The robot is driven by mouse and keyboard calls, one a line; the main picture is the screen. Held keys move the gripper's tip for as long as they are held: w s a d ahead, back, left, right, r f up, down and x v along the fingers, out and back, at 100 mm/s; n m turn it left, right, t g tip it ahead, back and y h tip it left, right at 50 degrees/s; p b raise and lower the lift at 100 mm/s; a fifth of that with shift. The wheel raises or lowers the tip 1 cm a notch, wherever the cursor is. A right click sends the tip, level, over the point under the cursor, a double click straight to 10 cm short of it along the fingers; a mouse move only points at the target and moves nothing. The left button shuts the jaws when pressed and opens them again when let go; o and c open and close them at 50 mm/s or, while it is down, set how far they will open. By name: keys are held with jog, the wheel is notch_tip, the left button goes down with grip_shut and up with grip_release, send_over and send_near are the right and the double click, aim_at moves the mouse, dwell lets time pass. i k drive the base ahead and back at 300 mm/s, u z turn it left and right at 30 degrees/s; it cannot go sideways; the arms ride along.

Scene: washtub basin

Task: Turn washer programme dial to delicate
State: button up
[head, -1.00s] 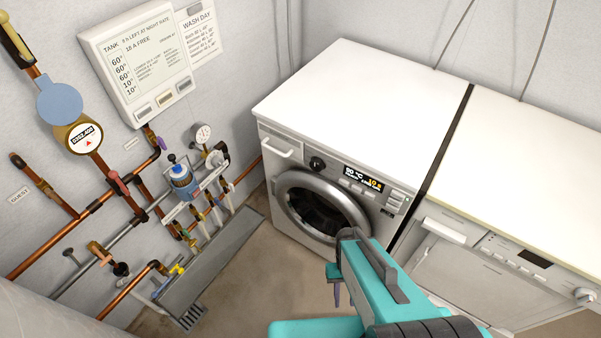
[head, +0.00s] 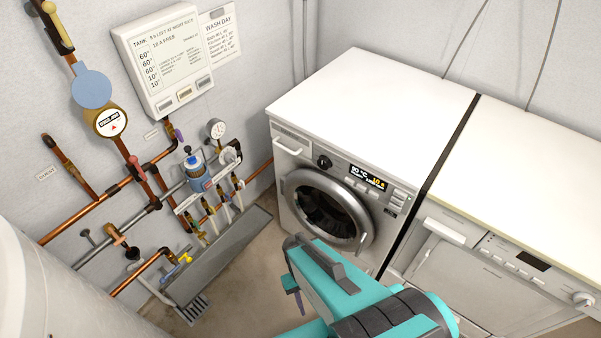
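The washer (head: 290,185) is a white front loader with a round grey-rimmed door, which is shut. Its programme dial (head: 324,163) is a small black knob at the upper left of the front panel, beside a lit display (head: 367,177). The display shows what looks like 90 °C and a yellow figure; the rest is too small to read. My teal arm reaches in from the bottom, in front of and below the washer door. My gripper (head: 298,300) is only partly seen at the arm's left end, well apart from the dial; its fingers' opening is unclear.
A second white appliance (head: 480,270) with a knob (head: 583,299) stands to the right. Copper pipes, valves and a gauge (head: 216,128) line the left wall above a grey trough (head: 215,262). A wall panel (head: 172,60) hangs above.

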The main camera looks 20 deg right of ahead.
aim_at(324, 163)
jog(key=u, duration=0.05)
jog(key=k, duration=0.2)
jog(key=u, duration=1.5)
jog(key=k, duration=1.25)
jog(key=z, duration=0.35)
jog(key=i, duration=0.95)
jog(key=z, duration=0.1)
